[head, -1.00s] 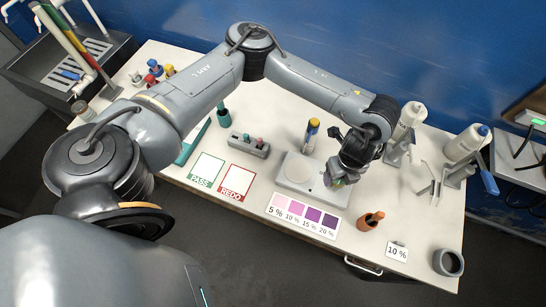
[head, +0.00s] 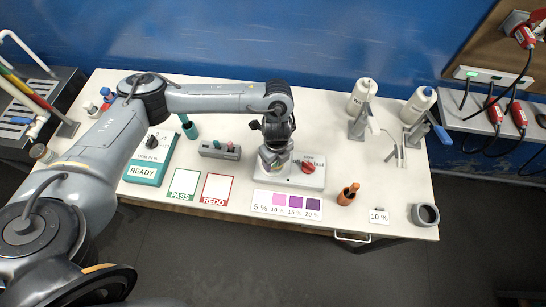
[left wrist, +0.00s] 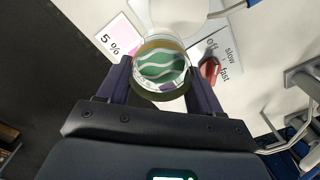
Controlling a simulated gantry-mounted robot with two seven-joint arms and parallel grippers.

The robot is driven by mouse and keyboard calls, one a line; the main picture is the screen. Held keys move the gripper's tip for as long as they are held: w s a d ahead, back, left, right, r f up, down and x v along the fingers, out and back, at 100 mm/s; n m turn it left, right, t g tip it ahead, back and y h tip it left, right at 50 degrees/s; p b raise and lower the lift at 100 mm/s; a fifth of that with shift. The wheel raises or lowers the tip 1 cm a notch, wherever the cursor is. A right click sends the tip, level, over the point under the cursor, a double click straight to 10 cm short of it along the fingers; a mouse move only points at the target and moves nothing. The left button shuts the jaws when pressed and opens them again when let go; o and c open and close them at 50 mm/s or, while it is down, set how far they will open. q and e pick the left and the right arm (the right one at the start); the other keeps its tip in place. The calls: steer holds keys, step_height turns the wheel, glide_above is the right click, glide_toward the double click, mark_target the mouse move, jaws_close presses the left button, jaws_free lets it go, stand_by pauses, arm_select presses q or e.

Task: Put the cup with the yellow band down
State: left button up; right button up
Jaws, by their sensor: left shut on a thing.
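My left gripper (head: 271,155) is shut on a clear cup (left wrist: 160,65), which shows between its two fingers in the left wrist view. The cup has a yellow-brown band near its rim and a green face with pale wavy lines inside. In the head view the cup is small and mostly covered by the gripper, over the left part of a white stirrer (head: 310,182) with a red knob. I cannot tell whether the cup's base touches the stirrer. My right gripper is not in view.
The colour card (head: 288,205) lies in front of the stirrer. The green PASS card (head: 184,185) and red REDO card (head: 217,188) lie left of it. A grey rack (head: 220,150) stands behind them. A brown pot (head: 347,195) stands to the right.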

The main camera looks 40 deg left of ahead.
arm_select(q)
steer(key=shift+w+a+f, duration=0.55)
steer(key=shift+a+f, duration=0.1)
steer(key=shift+f, duration=0.5)
steer(key=shift+w+a+f, duration=0.5)
steer(key=shift+a+f, duration=0.2)
steer(key=shift+f, duration=0.45)
steer(key=shift+w+a+f, duration=0.55)
steer(key=shift+a+f, duration=0.1)
steer(key=shift+f, duration=0.65)
steer(key=shift+f, duration=0.15)
steer(key=o, duration=1.2)
